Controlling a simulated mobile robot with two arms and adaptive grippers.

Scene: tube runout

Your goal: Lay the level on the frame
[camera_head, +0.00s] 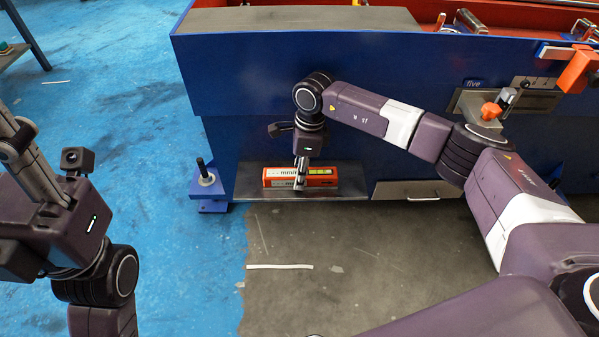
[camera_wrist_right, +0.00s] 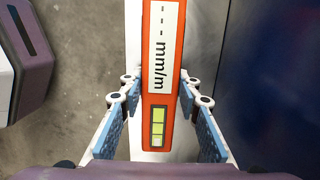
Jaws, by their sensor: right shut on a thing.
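The level (camera_head: 276,182) is an orange-red bar with a white label and a yellow-green vial window. It lies lengthwise along the grey metal ledge (camera_head: 243,192) at the foot of the blue frame (camera_head: 255,80). I cannot tell if it touches the ledge. My right gripper (camera_head: 300,184) points down and is shut on the level near its middle. In the right wrist view the level (camera_wrist_right: 163,50), marked "mm/m", runs between the two fingers of that gripper (camera_wrist_right: 162,85). My left gripper (camera_head: 18,140) is raised at the left edge, away from the level; its fingers are partly cut off.
A levelling foot with a bolt (camera_head: 205,180) stands left of the ledge. An orange-handled clamp (camera_head: 490,110) sits on the blue side at right. A second plate (camera_head: 415,190) is further right. Blue and grey floor in front is mostly clear, with a white strip (camera_head: 280,267).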

